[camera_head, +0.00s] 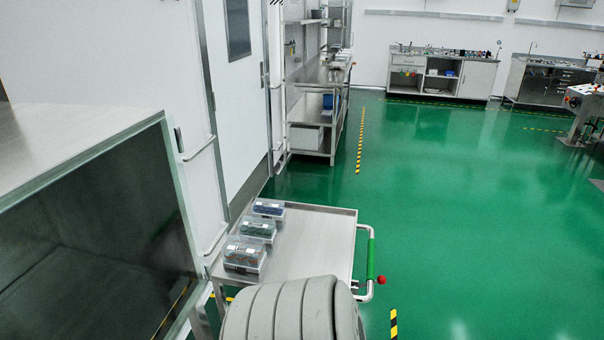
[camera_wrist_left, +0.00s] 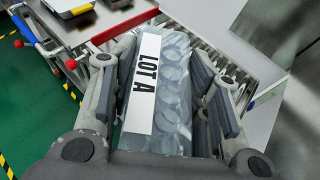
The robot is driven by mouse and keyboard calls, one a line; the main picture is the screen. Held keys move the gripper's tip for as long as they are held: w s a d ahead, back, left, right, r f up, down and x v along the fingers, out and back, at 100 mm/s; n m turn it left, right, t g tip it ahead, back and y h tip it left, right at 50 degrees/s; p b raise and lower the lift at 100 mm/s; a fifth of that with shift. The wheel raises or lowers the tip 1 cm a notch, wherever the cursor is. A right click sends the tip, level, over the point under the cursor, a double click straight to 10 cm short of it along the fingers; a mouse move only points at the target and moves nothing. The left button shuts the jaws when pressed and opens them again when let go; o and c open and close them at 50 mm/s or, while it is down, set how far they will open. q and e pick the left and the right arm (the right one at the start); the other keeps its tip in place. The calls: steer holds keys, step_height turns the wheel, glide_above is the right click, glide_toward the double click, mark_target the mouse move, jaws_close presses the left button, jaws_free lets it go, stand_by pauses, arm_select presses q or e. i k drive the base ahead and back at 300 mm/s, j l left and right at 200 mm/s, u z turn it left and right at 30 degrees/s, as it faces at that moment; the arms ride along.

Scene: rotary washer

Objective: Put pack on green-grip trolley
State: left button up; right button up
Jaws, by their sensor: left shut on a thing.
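The green-grip trolley (camera_head: 310,236) stands in the lower middle of the head view. Its green grip (camera_head: 371,258) is on the right side, with a red knob at the near end. Three clear lidded boxes, with blue (camera_head: 268,208), green (camera_head: 258,231) and reddish-brown (camera_head: 244,254) contents, stand along its left side. The rest of its top is bare. In the left wrist view, my left gripper (camera_wrist_left: 163,88) is shut on a clear pack (camera_wrist_left: 176,95) labelled LOT A, showing round shapes inside. Neither gripper shows in the head view.
A glass-fronted cabinet (camera_head: 95,230) stands at left. Steel shelving (camera_head: 318,107) stands along the wall beyond. Open green floor (camera_head: 450,220) lies right of the trolley. The wrist view shows another metal surface with a blue grip (camera_wrist_left: 25,29) and a red bar (camera_wrist_left: 125,27).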

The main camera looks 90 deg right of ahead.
mark_target(318, 245)
steer(key=k+z, duration=0.4)
steer(key=k+l+z, duration=0.2)
steer(key=z, duration=0.15)
steer(key=k+z, duration=0.1)
steer(key=z, duration=1.5)
steer(key=i+j+z, duration=0.2)
steer(key=i+z, duration=0.25)
steer(key=i+j+z, duration=0.45)
steer(key=k+l, duration=0.1)
